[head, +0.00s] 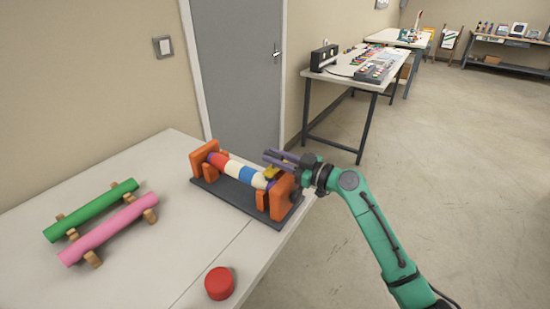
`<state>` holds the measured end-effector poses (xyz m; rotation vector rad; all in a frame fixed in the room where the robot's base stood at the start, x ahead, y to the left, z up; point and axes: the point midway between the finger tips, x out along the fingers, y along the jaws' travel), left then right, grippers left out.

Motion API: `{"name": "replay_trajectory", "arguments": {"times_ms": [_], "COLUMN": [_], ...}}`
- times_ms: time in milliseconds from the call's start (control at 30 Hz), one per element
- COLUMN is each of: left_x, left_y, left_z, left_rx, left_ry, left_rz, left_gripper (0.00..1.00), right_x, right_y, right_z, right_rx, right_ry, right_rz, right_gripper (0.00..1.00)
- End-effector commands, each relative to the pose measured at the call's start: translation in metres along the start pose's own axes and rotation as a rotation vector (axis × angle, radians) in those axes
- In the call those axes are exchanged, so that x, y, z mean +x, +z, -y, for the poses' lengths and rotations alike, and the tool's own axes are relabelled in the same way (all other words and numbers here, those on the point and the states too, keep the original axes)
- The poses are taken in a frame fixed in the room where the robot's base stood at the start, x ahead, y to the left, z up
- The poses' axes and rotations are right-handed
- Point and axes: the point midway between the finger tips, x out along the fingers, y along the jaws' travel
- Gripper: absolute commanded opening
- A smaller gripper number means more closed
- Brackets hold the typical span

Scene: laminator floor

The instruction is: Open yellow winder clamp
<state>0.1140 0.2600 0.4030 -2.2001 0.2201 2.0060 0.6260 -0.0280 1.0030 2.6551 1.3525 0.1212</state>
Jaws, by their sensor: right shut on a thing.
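The winder (238,194) stands on the table, a dark base with orange end blocks and a roll banded in red, white and blue between them. The yellow clamp (271,173) is at the right end of the roll, by the right orange block (283,193). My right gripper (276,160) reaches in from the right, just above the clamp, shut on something. Its dark fingers hide part of the clamp, and its exact position is hard to tell. My left gripper is not in view.
A green roll (92,209) and a pink roll (109,229) lie on wooden supports on the white table (168,270). A red round object (219,283) sits near the front edge. A side table (345,80) with equipment stands behind.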

Motion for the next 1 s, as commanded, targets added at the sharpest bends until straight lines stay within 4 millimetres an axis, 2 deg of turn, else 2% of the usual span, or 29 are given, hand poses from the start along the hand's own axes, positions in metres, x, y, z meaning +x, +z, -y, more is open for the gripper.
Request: {"name": "replay_trajectory", "arguments": {"times_ms": [367, 1000], "left_x": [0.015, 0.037], "left_y": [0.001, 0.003], "left_z": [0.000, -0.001], "left_rx": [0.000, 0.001], "left_ry": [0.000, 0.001], "left_rz": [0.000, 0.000], "left_gripper": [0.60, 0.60], "right_x": [0.000, 0.000], "right_y": [-0.004, -0.012], "right_z": [-0.011, -0.050], "right_rx": [0.188, 0.789], "right_ry": [0.000, 0.001], "right_rz": [-0.001, -0.001], "right_gripper": [0.00, 0.00]}}
